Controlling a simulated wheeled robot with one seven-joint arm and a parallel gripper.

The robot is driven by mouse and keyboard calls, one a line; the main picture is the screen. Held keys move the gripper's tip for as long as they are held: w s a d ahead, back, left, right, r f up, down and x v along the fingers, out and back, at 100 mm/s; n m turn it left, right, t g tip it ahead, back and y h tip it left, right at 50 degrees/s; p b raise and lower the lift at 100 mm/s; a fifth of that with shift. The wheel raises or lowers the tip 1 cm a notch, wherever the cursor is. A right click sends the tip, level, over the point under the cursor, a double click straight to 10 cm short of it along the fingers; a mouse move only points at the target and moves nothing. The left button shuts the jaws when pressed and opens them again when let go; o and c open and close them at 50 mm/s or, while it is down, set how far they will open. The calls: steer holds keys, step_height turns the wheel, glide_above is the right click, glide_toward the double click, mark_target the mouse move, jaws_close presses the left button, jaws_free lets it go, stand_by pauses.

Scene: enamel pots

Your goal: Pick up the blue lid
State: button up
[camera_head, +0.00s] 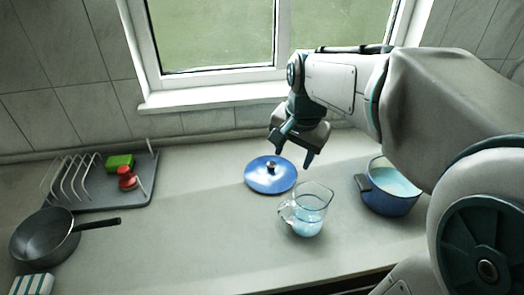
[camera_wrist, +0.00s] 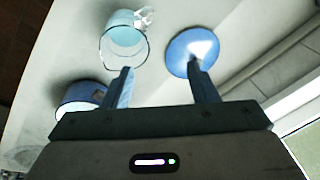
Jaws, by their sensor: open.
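In the wrist view the lid (camera_wrist: 187,58) is at upper right, partly hidden by one finger. My gripper (camera_head: 294,158) is open and empty, above the counter on the right side of the lid. The wrist view shows its two fingers (camera_wrist: 160,78) apart with nothing between them. The blue pot (camera_head: 388,190) stands open to the right, holding pale blue liquid.
A glass jug (camera_head: 308,212) with bluish liquid stands close to the lid, in front and to the right. A dish rack (camera_head: 100,182) and a dark frying pan (camera_head: 45,238) are at the left. The counter between the rack and lid is clear.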

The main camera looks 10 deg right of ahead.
steer(key=w+f+m+g+b, duration=0.1)
steer(key=w+f+m+b, duration=0.15)
steer(key=w+m, duration=0.75)
steer(key=m+g, duration=0.1)
steer(key=m, duration=0.4)
glide_above(271, 164)
step_height(271, 164, down, 8)
steer(key=f, duration=0.7)
steer(key=shift+w+d+f, duration=0.1)
steer(key=shift+d+f, duration=0.15)
steer(key=shift+f, duration=0.05)
steer(key=f, duration=0.2)
steer(key=f+p, duration=0.2)
steer(key=f, duration=0.1)
steer(key=shift+a+f, duration=0.25)
steer(key=shift+f, duration=0.05)
steer(key=c, duration=0.9)
